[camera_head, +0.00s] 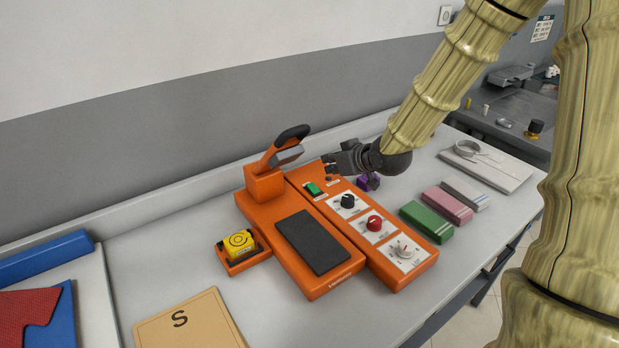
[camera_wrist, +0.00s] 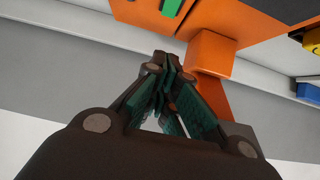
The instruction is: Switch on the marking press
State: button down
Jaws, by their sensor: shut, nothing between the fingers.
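The orange marking press (camera_head: 335,283) stands on the table, with a black pad (camera_head: 312,242) and a raised lever with a black grip (camera_head: 292,134). Its control panel (camera_head: 395,275) carries a green switch (camera_head: 313,189) at the far end, then a black knob (camera_head: 348,201), a red knob (camera_head: 375,223) and a pale knob (camera_head: 402,248). The green switch also shows at the top of the wrist view (camera_wrist: 171,6). I cannot tell its position. My gripper (camera_head: 328,165) is shut and empty, above the panel's far end, apart from the switch. Its fingertips (camera_wrist: 165,62) show in the wrist view.
The raised lever is close to the left of my gripper. A yellow round-topped item (camera_head: 240,243) sits in an orange holder left of the press. Purple (camera_head: 368,182), green (camera_head: 426,221) and pink (camera_head: 447,204) items lie to the right. A tan sheet marked S (camera_head: 190,325) lies in front.

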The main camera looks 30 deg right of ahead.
jog(key=p, duration=0.2)
send_over(313, 186)
jog(key=shift+s+a+f, duration=0.1)
jog(key=shift+s+f, duration=0.15)
jog(key=shift+f, duration=1.1)
jog(key=shift+s+a+f, duration=0.1)
jog(key=shift+s+f, duration=0.1)
jog(key=shift+f, duration=1.1)
jog(key=shift+w+f+p, duration=0.2)
jog(key=shift+f+p, duration=0.1)
jog(key=shift+w+f+p, duration=0.15)
jog(key=shift+f+p, duration=0.1)
jog(key=shift+f, duration=0.65)
jog(key=shift+w+f+p, duration=0.15)
jog(key=shift+f+p, duration=0.1)
jog(key=shift+f, duration=0.65)
jog(key=shift+d+p, duration=0.15)
jog(key=shift+p, duration=0.2)
